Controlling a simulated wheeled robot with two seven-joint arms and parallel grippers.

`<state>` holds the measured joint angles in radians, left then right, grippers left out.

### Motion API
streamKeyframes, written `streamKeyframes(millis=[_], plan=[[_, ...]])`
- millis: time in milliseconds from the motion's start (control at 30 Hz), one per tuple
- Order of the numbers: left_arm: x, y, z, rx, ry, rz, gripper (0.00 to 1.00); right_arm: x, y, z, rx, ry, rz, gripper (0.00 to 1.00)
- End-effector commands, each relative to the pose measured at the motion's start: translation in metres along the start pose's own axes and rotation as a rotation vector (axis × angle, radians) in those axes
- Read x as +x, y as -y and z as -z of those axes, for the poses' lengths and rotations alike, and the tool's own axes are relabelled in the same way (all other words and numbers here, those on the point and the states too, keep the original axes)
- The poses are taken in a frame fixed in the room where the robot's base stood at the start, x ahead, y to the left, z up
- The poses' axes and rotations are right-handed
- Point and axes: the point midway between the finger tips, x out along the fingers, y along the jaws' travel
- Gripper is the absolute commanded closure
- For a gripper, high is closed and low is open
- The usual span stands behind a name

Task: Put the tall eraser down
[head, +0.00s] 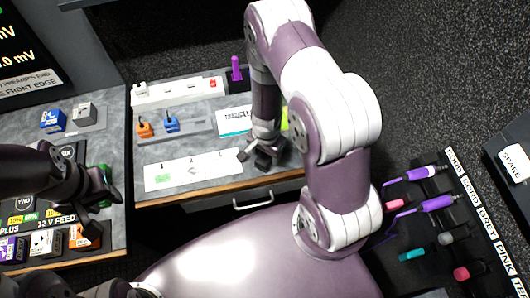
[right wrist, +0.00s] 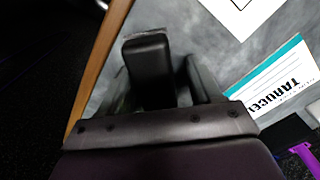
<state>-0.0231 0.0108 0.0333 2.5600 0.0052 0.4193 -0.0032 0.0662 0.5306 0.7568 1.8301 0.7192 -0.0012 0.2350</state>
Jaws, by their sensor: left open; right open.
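I cannot pick out the tall eraser for certain in either view. My right gripper (head: 262,160) is open and low over the front edge of the middle counter (head: 215,185). In the right wrist view its dark fingers (right wrist: 180,80) stand apart over the grey counter top, and I make out no eraser held between them. My left gripper (head: 103,198) is open at the left, above the left counter. A green thing (head: 105,172) shows just behind it, partly hidden.
A white labelled sheet (head: 190,170), a card (head: 235,120), a tray with orange (head: 144,127) and blue (head: 171,122) pieces, a white strip (head: 178,91) and an upright purple thing (head: 236,68) are on the middle counter. A labelled rack (head: 480,215) with coloured plugs stands at right.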

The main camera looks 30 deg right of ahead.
Motion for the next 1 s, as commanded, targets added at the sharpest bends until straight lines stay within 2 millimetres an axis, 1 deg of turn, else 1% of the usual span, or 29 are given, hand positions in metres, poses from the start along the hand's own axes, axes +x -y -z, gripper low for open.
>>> streamKeyframes(millis=[33, 267, 367, 400, 467, 600, 733, 800, 867, 967, 1000], plan=[[0.006, 0.000, -0.001, 0.000, 0.000, 0.000, 0.57, 0.014, -0.014, -0.010, 0.001, 0.025, -0.034, 0.26], [0.005, 0.000, -0.001, 0.000, 0.000, 0.000, 0.57, 0.013, -0.014, -0.011, 0.002, 0.025, -0.035, 0.26], [-0.004, 0.000, 0.000, 0.000, 0.000, 0.000, 0.57, 0.003, -0.014, -0.010, 0.002, 0.026, -0.034, 0.26], [-0.011, 0.000, 0.001, 0.000, 0.000, 0.000, 0.57, -0.004, -0.014, -0.010, 0.003, 0.026, -0.034, 0.26], [-0.015, 0.000, 0.002, 0.000, 0.000, 0.000, 0.57, -0.014, -0.013, -0.010, 0.002, 0.026, -0.033, 0.26], [-0.039, 0.000, 0.005, 0.000, 0.000, 0.000, 0.57, -0.057, -0.010, -0.007, 0.001, 0.021, -0.027, 0.26], [-0.063, 0.000, 0.007, 0.000, 0.000, 0.000, 0.57, -0.095, -0.008, -0.006, 0.002, 0.019, -0.025, 0.26], [-0.073, 0.000, 0.009, 0.000, 0.000, 0.000, 0.57, -0.109, -0.007, -0.005, 0.001, 0.018, -0.024, 0.26], [-0.079, 0.000, 0.009, 0.000, 0.000, 0.000, 0.57, -0.118, -0.007, -0.005, 0.001, 0.018, -0.024, 0.26], [-0.084, 0.000, 0.010, 0.000, 0.000, 0.000, 0.57, -0.128, -0.005, -0.005, -0.008, 0.017, -0.018, 0.26], [-0.085, 0.000, 0.010, 0.000, 0.000, 0.000, 0.57, -0.138, -0.001, -0.006, -0.046, 0.018, -0.003, 0.26]])
